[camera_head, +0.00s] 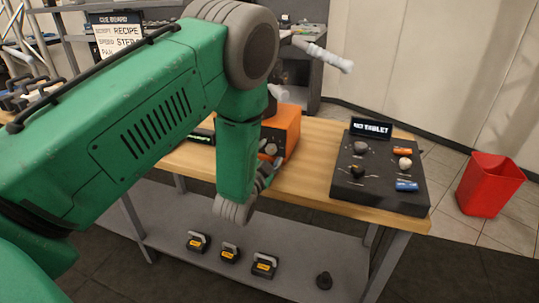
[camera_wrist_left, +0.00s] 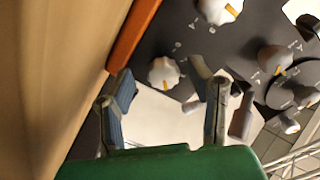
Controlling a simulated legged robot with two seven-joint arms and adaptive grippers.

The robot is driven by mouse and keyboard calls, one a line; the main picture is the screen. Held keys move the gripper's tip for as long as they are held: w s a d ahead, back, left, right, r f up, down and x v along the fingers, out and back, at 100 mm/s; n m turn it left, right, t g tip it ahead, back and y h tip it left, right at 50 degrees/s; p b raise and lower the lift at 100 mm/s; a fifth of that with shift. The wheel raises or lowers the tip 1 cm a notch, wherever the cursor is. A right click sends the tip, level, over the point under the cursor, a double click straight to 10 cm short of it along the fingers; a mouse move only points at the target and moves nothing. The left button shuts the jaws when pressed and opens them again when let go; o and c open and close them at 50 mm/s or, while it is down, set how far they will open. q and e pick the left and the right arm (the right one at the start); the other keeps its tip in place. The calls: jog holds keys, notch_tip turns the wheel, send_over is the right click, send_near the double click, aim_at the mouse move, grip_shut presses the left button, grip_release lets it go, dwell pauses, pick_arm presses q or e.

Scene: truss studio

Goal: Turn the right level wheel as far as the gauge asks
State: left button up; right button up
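My left gripper (camera_head: 268,174) is in front of the orange box (camera_head: 284,130) on the bench. In the left wrist view its two fingers (camera_wrist_left: 163,84) are apart, with a white knob (camera_wrist_left: 163,73) with an orange mark showing between and just beyond the tips. I cannot tell whether they touch it. A dark panel (camera_wrist_left: 200,50) carries this knob, another white knob (camera_wrist_left: 220,8) above, and more at the right (camera_wrist_left: 275,60). Which one is the right level wheel is not clear. No gauge reading is legible; my arm covers part of the bench. My right gripper does not show.
A dark control box (camera_head: 375,190) with several knobs and a lit sign stands at the bench's right end. A red bin (camera_head: 490,185) is on the floor. Several dark weights (camera_head: 229,252) lie on the lower shelf (camera_head: 315,275). Bare wood (camera_head: 310,165) lies between the boxes.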

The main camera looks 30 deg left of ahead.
pick_arm(q)
jog(key=shift+s, duration=0.15)
jog(key=v, duration=1.1)
jog(key=shift+s+d, duration=0.2)
jog(key=shift+s, duration=0.1)
jog(key=shift+f, duration=0.1)
jog(key=s+d+f+n+g+h, duration=0.1)
jog(key=s+f+n+g, duration=0.1)
jog(key=s+f+g, duration=0.5)
jog(key=s+d+f+n+g+h, duration=0.1)
jog(key=s+d+f+n+g, duration=0.3)
jog(key=f, duration=0.6)
jog(key=s+f+g+h, duration=0.1)
jog(key=s+f+g, duration=0.1)
jog(key=s, duration=0.6)
jog(key=s+d+f+g+h, duration=0.1)
jog(key=s+g, duration=0.3)
jog(key=s, duration=0.4)
jog(key=shift+f, duration=0.9)
